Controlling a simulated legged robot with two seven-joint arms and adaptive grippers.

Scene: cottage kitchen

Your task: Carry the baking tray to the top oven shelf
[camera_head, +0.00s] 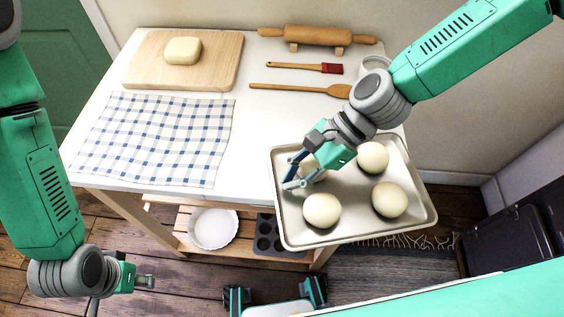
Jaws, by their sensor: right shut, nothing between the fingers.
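The baking tray (287,228) is a pale metal pan with several round dough balls, one of them (322,210) near its front left. It overlaps the table's right front corner and reaches past the edge; I cannot tell what bears it. My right gripper (292,184) is shut and empty at the tray's left side, beside a dough ball that my arm partly hides. I cannot tell whether it touches the tray. My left gripper (146,283) hangs low at the left, away from the tray; its opening is unclear. No oven shelf can be made out.
The white table (265,120) holds a checked cloth (155,140), a board (215,70) with a pale block, a rolling pin (315,37), a brush and a wooden spoon. A dish (213,228) and muffin tin sit below. A dark appliance (510,235) stands at right.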

